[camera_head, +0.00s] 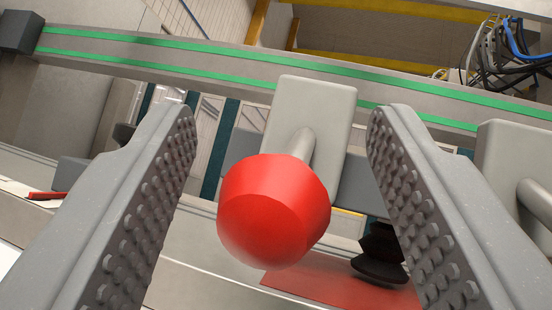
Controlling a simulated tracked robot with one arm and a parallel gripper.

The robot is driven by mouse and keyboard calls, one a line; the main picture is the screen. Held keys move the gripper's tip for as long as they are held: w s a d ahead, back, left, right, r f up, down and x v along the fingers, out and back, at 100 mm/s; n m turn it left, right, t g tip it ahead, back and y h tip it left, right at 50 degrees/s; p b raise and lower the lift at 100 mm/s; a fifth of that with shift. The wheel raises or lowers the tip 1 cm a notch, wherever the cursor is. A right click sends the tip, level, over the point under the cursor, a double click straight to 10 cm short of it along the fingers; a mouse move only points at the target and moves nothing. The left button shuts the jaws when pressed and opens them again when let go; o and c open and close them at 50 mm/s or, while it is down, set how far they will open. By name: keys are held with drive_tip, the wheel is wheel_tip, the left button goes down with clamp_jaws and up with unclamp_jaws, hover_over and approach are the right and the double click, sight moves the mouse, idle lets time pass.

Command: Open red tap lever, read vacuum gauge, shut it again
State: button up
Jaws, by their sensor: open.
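A red knob (273,210) on a short grey stem stands out from a pale grey block (313,108) near the middle of the head camera view. It looks like the end of the red tap lever. My gripper (282,125) is open, with one studded finger on the left of the red knob and one on the right. Gaps show between the knob and both fingers, so neither touches it. I cannot make out a vacuum gauge in this view.
A grey rail with green stripes (160,42) crosses behind the block. A second grey block with a stem (515,150) is close at the right. Black bellows cups (380,262) and a red flat surface (320,288) lie below. Cables (510,50) hang at top right.

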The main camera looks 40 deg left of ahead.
drive_tip(key=v, duration=1.2)
drive_tip(key=shift+d+f, duration=0.15)
drive_tip(key=shift+f, duration=0.1)
drive_tip(key=shift+s, duration=0.15)
idle(1.4)
